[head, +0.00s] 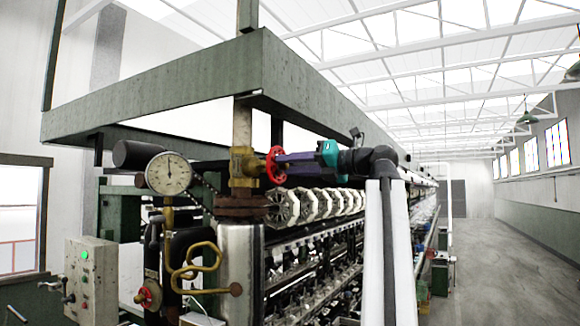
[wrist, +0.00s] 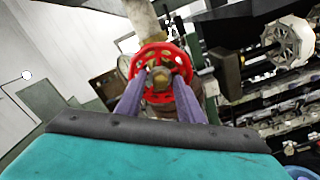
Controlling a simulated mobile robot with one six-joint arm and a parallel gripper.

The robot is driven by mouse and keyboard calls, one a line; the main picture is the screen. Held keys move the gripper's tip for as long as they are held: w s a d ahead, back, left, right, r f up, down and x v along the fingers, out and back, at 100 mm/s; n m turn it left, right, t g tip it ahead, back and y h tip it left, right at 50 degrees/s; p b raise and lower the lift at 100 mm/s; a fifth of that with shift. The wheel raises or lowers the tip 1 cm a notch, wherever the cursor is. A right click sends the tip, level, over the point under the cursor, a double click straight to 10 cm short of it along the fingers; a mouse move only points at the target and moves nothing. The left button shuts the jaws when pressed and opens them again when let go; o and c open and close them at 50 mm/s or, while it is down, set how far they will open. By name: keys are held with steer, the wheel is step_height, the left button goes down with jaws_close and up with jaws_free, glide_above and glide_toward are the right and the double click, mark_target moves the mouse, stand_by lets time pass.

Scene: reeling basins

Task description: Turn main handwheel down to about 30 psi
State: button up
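The red main handwheel (head: 275,165) is on a brass valve (head: 243,167) on the vertical pipe in the head view. It fills the upper middle of the wrist view (wrist: 160,52), its hub between my fingers. My gripper (head: 283,165), with purple fingers and a teal body, reaches it from the right. In the wrist view the fingers (wrist: 160,82) stand apart, their tips overlapping the lower part of the wheel. I cannot tell whether they touch it. A round white gauge (head: 169,173) is left of the valve, its needle about straight up; its numbers are too small to read.
A smaller red handwheel (head: 150,295) sits low at the left, near a grey control box (head: 91,281) with a green light. A brass coiled pipe (head: 200,262) and a metal cylinder (head: 241,265) stand below the valve. The aisle floor (head: 485,270) at the right is clear.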

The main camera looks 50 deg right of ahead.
steer(key=shift+v, duration=1.35)
steer(key=shift+n+b, duration=0.95)
steer(key=shift+n, duration=2.15)
steer(key=shift+w, duration=0.1)
steer(key=shift+p+x, duration=0.5)
steer(key=shift+x, duration=0.95)
